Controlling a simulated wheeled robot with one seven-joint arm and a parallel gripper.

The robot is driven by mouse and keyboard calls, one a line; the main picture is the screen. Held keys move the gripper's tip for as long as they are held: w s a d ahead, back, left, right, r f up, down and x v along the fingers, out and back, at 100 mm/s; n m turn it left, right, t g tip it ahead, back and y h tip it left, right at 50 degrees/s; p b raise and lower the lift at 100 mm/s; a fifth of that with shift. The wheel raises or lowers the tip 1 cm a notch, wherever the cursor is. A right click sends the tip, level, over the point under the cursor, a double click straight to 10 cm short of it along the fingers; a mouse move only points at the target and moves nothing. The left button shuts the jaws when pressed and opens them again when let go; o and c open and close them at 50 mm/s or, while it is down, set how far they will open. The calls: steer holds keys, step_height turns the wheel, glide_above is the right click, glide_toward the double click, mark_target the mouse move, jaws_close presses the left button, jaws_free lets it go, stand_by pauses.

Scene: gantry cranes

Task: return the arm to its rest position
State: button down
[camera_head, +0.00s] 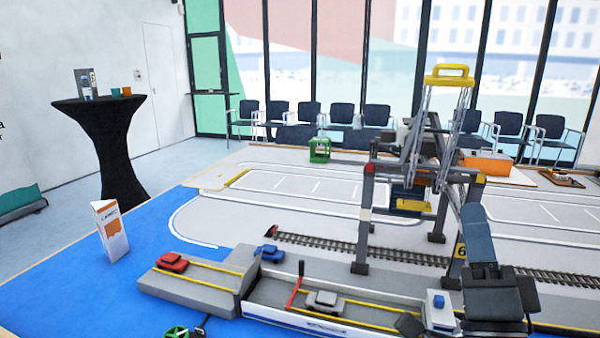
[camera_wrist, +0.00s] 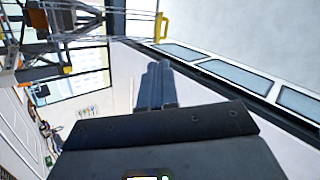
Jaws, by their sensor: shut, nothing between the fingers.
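My gripper (camera_head: 474,212) stands at the right of the head view, its dark body low and its blue-grey fingers pointing up. The fingers lie together with nothing between them. In the wrist view my gripper (camera_wrist: 157,68) shows beyond its dark body, pointing toward a wall and window area. In the head view it overlaps the right leg of the gantry crane (camera_head: 366,220). I cannot tell whether it touches the crane. The rest of my arm is mostly out of view.
The crane's yellow top handle (camera_head: 449,76) rises left of and above my gripper. A grey vehicle ramp (camera_head: 190,288) with toy cars and a railway track (camera_head: 330,246) lie around its base. A white leaflet stand (camera_head: 109,230) is at left. The blue mat (camera_head: 75,275) is largely clear.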

steer(key=s+f+n+g+y, duration=0.45)
steer(key=s+f+n, duration=0.55)
steer(key=s+f, duration=0.75)
steer(key=s+f+n+g, duration=0.1)
steer(key=s+n+g, duration=0.1)
steer(key=s, duration=0.7)
steer(key=s+f+n+g, duration=0.2)
steer(key=s+n+g, duration=0.1)
steer(key=s, duration=0.7)
steer(key=shift+a+f+g, duration=0.3)
steer(key=shift+a+g, duration=0.05)
steer(key=shift+g, duration=0.3)
steer(key=shift+h, duration=0.25)
